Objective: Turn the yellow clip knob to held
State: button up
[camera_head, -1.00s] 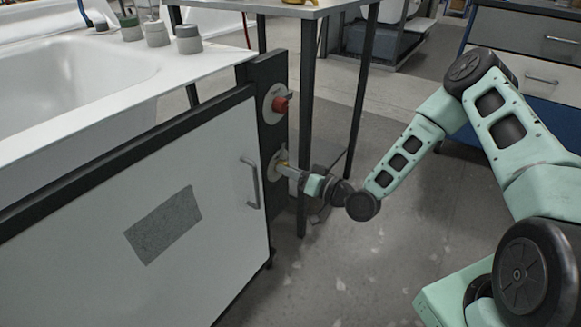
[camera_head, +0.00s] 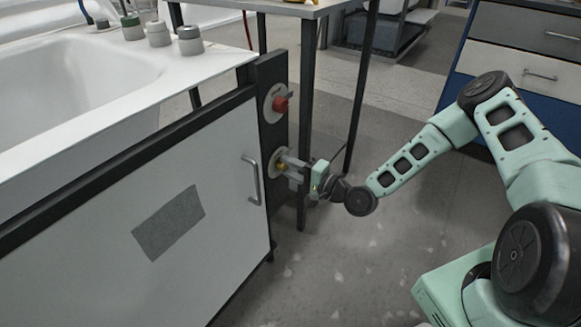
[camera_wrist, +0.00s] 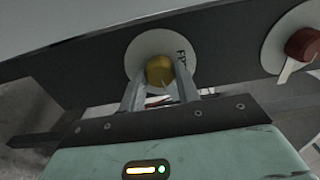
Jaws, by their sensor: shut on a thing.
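The yellow clip knob (camera_wrist: 160,70) sits on a round pale dial plate (camera_wrist: 146,42) with partly hidden lettering. In the head view the yellow knob (camera_head: 282,165) is on the dark end panel, below a red knob. My gripper (camera_wrist: 158,84) is shut on the yellow knob, one finger on each side of it. In the head view my gripper (camera_head: 287,165) reaches the knob from the right and covers part of it. The knob's pointer and most of the dial marks are hard to make out.
A red knob (camera_head: 280,104) on its own pale plate is just above; it also shows in the wrist view (camera_wrist: 303,45). A door handle (camera_head: 252,182) stands out left of the knob. Dark table legs (camera_head: 306,130) rise close behind my gripper. Open floor lies to the right.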

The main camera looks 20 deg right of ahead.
jog(key=shift+s+f+m, duration=0.1)
jog(key=shift+m, duration=1.2)
jog(key=o, duration=1)
jog(key=p+v, duration=0.2)
jog(key=v, duration=1.5)
jog(key=shift+s+d+p, duration=0.1)
jog(key=shift+s+p, duration=0.05)
jog(key=shift+p, duration=0.2)
